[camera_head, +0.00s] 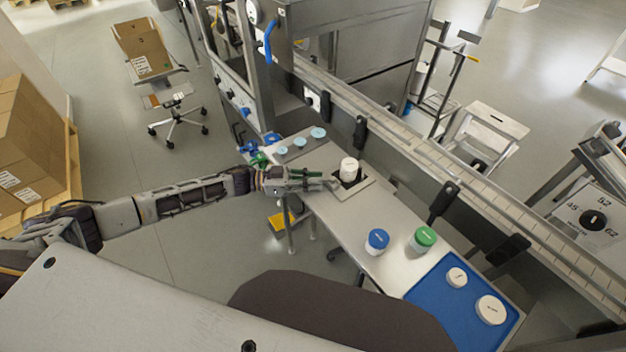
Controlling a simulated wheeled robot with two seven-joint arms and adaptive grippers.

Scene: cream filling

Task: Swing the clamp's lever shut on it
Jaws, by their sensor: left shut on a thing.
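A white jar (349,168) stands upright in the dark clamp, on a pale square base plate (366,189) on the long table. My left arm comes in from the left. My left gripper (326,182) is at the left side of the clamp, close to the jar, and is shut on what appears to be the clamp's lever. The lever itself is small and mostly hidden by the fingers, so its exact angle cannot be told. My right gripper is not in view.
A blue-lidded jar (377,241) and a green-lidded jar (423,239) stand nearer on the table (352,218). A blue tray (447,309) holds two white lids. Several pale blue lids (318,132) lie at the far end. A conveyor (480,208) runs along the right side.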

